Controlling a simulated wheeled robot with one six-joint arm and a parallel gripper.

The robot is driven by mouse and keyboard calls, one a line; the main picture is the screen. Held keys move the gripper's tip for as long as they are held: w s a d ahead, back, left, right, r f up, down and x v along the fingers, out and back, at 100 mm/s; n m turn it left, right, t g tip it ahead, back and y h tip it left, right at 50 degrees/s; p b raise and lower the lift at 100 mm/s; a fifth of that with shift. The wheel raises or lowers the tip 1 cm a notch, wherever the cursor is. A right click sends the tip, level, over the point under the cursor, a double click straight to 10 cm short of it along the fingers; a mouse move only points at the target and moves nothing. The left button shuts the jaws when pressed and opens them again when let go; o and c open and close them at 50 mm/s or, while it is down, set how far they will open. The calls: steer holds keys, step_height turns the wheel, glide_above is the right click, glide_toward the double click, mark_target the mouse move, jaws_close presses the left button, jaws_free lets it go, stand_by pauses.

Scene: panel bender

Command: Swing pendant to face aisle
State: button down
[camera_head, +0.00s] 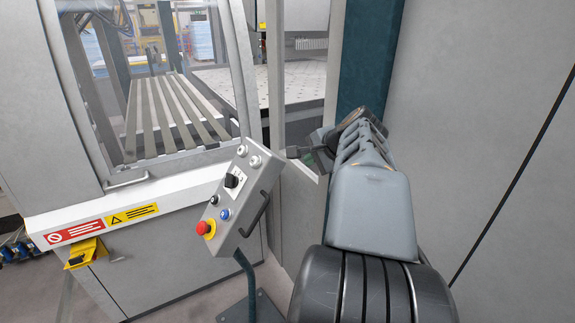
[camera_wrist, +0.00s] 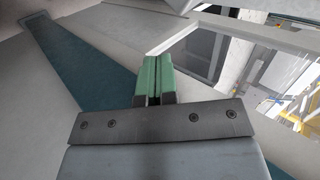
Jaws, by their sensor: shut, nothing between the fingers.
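The pendant (camera_head: 236,198) is a grey control box on a dark post in the head view. Its face has a red emergency-stop knob on a yellow base, a blue button, a black selector switch and pale buttons. It is tilted, with a dark bar handle (camera_head: 256,214) along its right side. My gripper, seen in the wrist view (camera_wrist: 152,66), has two green fingers closed together with nothing between them. In the head view my arm reaches forward to the right of the pendant, apart from it, and largely hides the fingers. The wrist view does not show the pendant.
A machine enclosure with a clear window (camera_head: 160,75) stands behind the pendant, with a slatted table (camera_head: 168,112) inside. A grab handle (camera_head: 126,181) and warning labels (camera_head: 100,222) are on its front. A teal column (camera_head: 366,60) and grey panel (camera_head: 480,100) stand close to my arm.

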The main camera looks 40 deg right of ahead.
mark_target(282, 165)
steer(key=x, duration=0.3)
steer(key=p+x, duration=0.1)
steer(key=x, duration=0.3)
steer(key=w+r+p+x, duration=0.1)
steer(key=x, duration=0.2)
steer(key=shift+w+f, duration=0.1)
steer(key=shift+w, duration=0.2)
steer(key=shift+w+p, duration=0.3)
steer(key=shift+w, duration=0.55)
steer(key=shift+w, duration=0.1)
